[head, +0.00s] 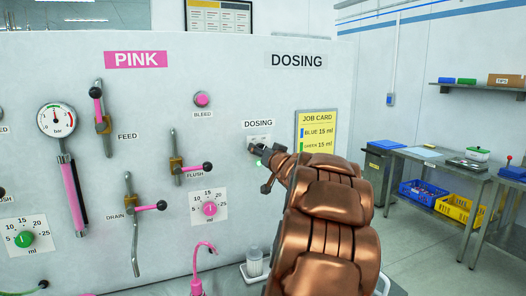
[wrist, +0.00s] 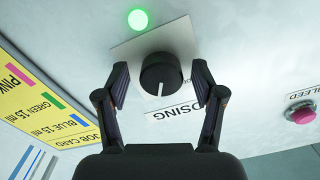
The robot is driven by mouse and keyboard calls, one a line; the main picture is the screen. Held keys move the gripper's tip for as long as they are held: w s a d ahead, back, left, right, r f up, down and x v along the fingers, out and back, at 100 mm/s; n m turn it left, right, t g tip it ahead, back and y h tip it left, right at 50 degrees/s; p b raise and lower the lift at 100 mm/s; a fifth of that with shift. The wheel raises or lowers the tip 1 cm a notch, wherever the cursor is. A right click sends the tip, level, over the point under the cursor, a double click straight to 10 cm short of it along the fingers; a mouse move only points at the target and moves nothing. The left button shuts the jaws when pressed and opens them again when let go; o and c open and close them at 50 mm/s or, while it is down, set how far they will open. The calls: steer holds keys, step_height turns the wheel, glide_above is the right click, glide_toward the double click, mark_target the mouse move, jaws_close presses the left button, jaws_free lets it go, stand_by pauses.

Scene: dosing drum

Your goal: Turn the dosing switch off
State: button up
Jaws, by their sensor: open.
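The dosing switch is a round black knob (wrist: 165,73) with a white pointer line on a pale plate (wrist: 125,50). In the wrist view, the line points down toward the DOSING label (wrist: 172,110). A lit green lamp (wrist: 138,19) is beside the plate. My gripper (wrist: 162,76) is open, with one finger on each side of the knob and visible gaps between. The plate's lettering is mostly hidden by the right finger. In the head view, my gripper (head: 262,162) is at the panel below the DOSING label (head: 258,124), and the knob is not clearly visible.
A yellow job card (head: 317,131) hangs right of the switch. The pink BLEED button (head: 202,99) and FLUSH lever (head: 192,168) are to its left. A bench (head: 430,158) and crates stand farther right.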

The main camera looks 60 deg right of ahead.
steer(key=c, duration=1.1)
steer(key=shift+c, duration=0.2)
steer(key=shift+n, duration=0.3)
steer(key=n+b, duration=0.1)
steer(key=n, duration=1)
steer(key=shift+b, duration=0.4)
steer(key=shift+n, duration=0.3)
steer(key=o, duration=1.1)
